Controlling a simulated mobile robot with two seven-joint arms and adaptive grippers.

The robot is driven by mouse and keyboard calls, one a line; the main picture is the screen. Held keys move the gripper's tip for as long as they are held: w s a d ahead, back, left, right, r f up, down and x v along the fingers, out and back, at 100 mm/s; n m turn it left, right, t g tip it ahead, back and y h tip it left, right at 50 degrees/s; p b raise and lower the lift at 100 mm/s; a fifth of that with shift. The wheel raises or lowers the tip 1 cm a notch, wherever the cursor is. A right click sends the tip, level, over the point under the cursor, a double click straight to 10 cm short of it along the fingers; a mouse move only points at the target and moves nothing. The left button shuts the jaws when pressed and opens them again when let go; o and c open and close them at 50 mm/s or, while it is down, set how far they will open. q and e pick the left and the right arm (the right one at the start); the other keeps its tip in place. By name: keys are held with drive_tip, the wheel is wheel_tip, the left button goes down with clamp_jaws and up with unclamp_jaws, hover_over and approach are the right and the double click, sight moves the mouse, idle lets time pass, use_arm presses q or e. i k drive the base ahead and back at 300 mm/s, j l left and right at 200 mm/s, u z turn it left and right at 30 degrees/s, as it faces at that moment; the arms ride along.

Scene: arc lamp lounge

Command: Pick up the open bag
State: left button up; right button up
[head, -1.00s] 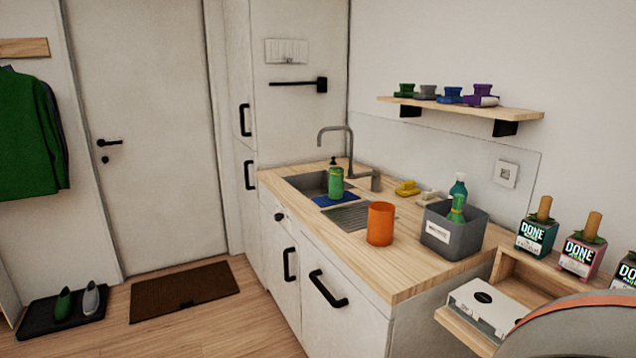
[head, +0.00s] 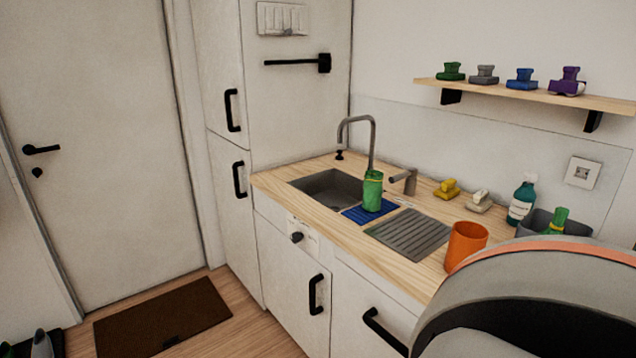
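I see nothing that I can clearly name as an open bag. A large grey rounded object with orange edging (head: 530,292) fills the lower right corner, close to me. Only its upper part shows, and I cannot tell what it is. Neither of my grippers is in view.
A wooden counter (head: 292,195) with a sink (head: 336,187) runs along the wall. It holds a green container (head: 372,191), an orange cup (head: 466,246) and a grey caddy (head: 538,222). A shelf (head: 600,103) is above. Floor near the brown mat (head: 160,318) looks clear.

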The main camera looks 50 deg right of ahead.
sight(372, 179)
drive_tip(key=i, duration=1.5)
drive_tip(key=i+j+z, duration=0.1)
drive_tip(key=i+z, duration=0.25)
drive_tip(key=i, duration=0.15)
drive_tip(key=i+j+z, duration=0.2)
drive_tip(key=i+z, duration=0.25)
drive_tip(key=z, duration=1.55)
